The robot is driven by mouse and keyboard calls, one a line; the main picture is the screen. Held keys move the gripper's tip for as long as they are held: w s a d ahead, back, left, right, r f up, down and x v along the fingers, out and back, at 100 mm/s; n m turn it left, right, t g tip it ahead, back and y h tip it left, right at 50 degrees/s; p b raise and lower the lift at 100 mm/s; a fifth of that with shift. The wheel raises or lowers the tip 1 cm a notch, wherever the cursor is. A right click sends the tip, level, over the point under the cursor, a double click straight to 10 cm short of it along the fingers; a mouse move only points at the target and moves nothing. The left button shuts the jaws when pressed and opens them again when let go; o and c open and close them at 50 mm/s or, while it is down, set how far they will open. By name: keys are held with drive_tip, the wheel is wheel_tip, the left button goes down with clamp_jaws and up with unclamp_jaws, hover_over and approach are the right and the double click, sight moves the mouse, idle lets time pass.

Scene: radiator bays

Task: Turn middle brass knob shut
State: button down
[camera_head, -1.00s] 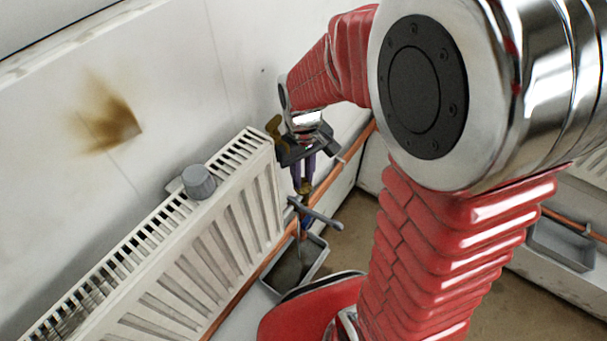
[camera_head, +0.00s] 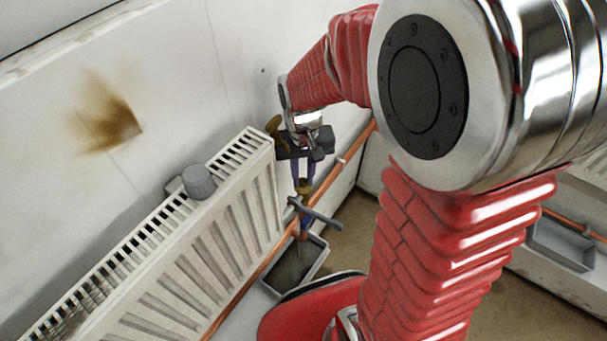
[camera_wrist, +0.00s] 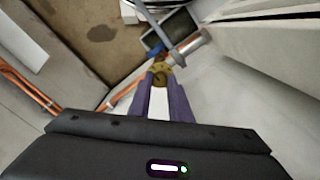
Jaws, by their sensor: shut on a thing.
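The brass knob (camera_wrist: 157,76) sits between the two purple fingertips of my gripper (camera_wrist: 159,86) in the wrist view. My gripper is shut on it. In the head view the brass knob (camera_head: 304,187) shows just below the fingers of my gripper (camera_head: 303,178), beside the right end of the white radiator (camera_head: 205,245). My fingers hide part of the knob's sides. No other brass knob can be made out clearly.
A grey lever or pipe piece (camera_head: 316,213) sticks out just below the knob. A grey tray (camera_head: 296,268) stands on the floor under it. Copper pipes (camera_head: 362,140) run along the wall. A grey cap (camera_head: 199,181) sits on the radiator top.

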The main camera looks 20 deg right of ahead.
sight(303, 180)
drive_tip(key=shift+w+r, duration=0.1)
drive_tip(key=shift+w, duration=0.15)
drive_tip(key=c, duration=2)
unclamp_jaws()
drive_tip(key=o, duration=0.4)
drive_tip(key=shift+s, duration=0.15)
drive_tip(key=shift+c, duration=0.2)
wheel_tip(303, 180, up, 14)
drive_tip(key=shift+f, duration=0.2)
